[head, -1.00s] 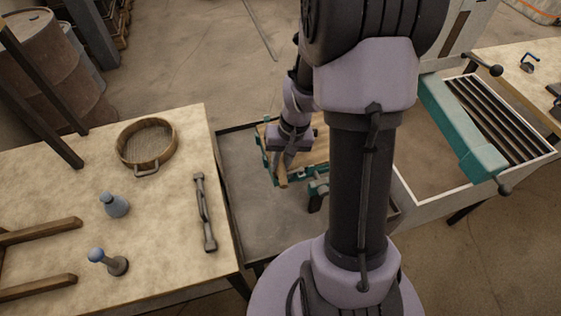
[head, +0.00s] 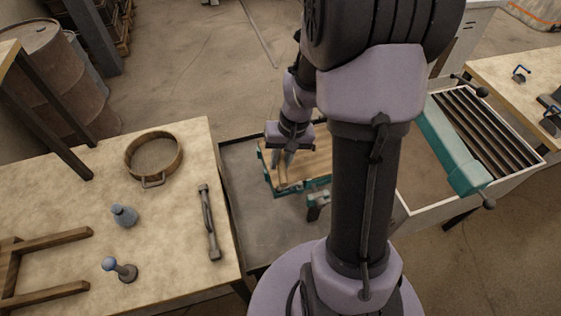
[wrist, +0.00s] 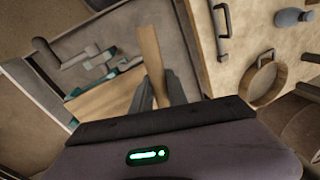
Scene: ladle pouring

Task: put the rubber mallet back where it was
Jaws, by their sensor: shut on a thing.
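My gripper (head: 283,163) is shut on a pale wooden handle, taken to be the rubber mallet's (wrist: 151,55). In the wrist view the handle runs away from between the two dark fingers. The mallet's head does not show clearly in either view. In the head view the gripper is over a wooden-topped stand with teal edging (head: 315,163). The stand also shows in the wrist view (wrist: 98,103). I cannot tell whether the handle touches it.
The stand is in a grey tray (head: 245,205). The left bench (head: 75,180) carries a round sieve (head: 154,157), a dark bar handle (head: 209,222), a blue-grey bottle (head: 124,216) and a ball-topped post (head: 120,269). A slatted, teal-edged machine (head: 490,125) stands right.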

